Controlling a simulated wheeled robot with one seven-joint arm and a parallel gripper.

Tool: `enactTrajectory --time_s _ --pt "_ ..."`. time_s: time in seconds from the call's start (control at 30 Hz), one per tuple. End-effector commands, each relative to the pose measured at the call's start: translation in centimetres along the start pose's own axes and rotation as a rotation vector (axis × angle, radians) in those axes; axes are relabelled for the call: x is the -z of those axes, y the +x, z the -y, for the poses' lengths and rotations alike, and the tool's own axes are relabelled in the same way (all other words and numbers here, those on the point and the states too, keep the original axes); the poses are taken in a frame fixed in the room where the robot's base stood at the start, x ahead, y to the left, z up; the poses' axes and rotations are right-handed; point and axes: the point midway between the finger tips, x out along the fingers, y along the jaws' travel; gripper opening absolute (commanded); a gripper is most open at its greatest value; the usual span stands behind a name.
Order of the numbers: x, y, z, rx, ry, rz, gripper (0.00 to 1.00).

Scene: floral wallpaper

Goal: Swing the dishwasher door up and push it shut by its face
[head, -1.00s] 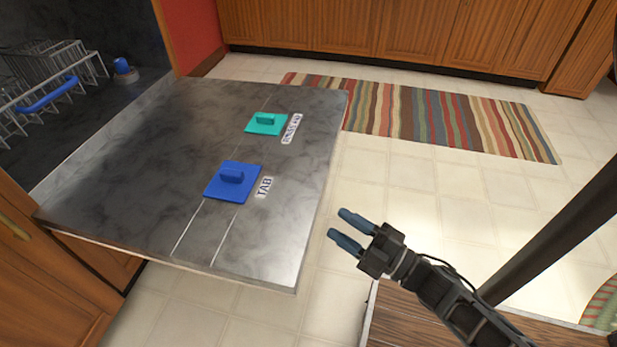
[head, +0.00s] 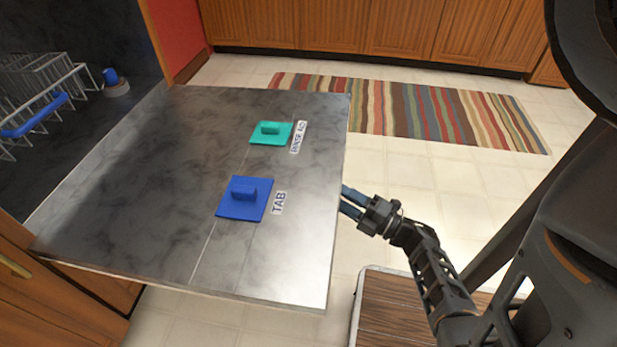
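The dishwasher door (head: 130,190) hangs open, lying roughly flat with its grey inner side up. A blue tab lid (head: 240,208) and a teal rinse aid lid (head: 271,139) are on that side. My gripper (head: 343,202) is at the door's right-hand free edge, its fingers pointing left. The fingertips overlap the edge in the picture; I cannot tell whether they touch it or sit below it. A narrow gap shows between the fingers, and nothing is seen held. The door's outer face is hidden underneath.
The dishwasher's dark interior with a wire rack (head: 45,100) is at the left. Wooden cabinets (head: 400,30) line the back. A striped rug (head: 420,110) lies on the pale floor. A wood-topped piece with a metal rim (head: 385,310) stands below my arm.

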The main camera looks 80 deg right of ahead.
Motion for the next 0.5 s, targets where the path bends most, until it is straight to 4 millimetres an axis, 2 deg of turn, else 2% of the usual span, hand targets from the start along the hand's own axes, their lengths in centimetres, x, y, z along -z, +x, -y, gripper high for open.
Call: enactTrajectory --time_s 0.17,0.5 --pt "-0.3 1.2 0.1 -0.001 -0.008 0.0 0.44" --pt "-0.2 6.1 0.1 -0.001 -0.007 0.0 0.44"
